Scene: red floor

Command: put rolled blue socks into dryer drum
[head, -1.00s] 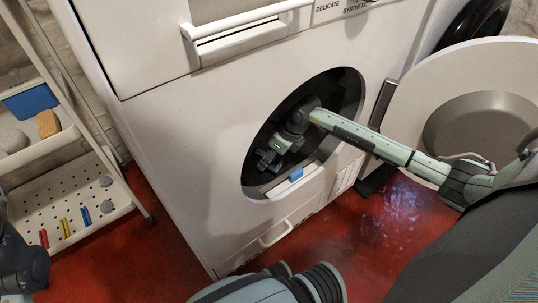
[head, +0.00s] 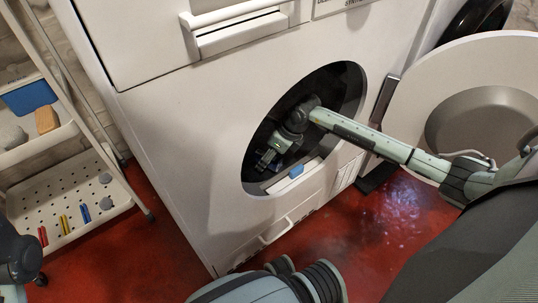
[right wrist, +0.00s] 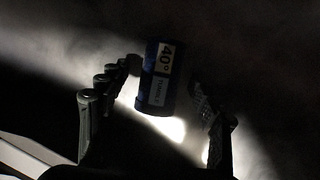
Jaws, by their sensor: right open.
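The rolled blue socks (right wrist: 160,78) show in the right wrist view as a dark blue roll with a white "40°" label, inside the dark drum. My right gripper (right wrist: 168,82) is open, with one finger on each side of the roll and a visible gap on both sides. In the head view my right arm reaches through the round door opening of the white dryer (head: 190,130), and the right gripper (head: 266,160) is inside the dryer drum (head: 345,90). Its fingertips are small and dark there. My left gripper is not visible.
The round dryer door (head: 430,75) stands open at the right. A small blue piece (head: 296,171) sits on the opening's lower rim. A white shelf cart (head: 95,205) with pegs and a blue box (head: 28,98) stands at the left. Red floor (head: 130,255) shows between.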

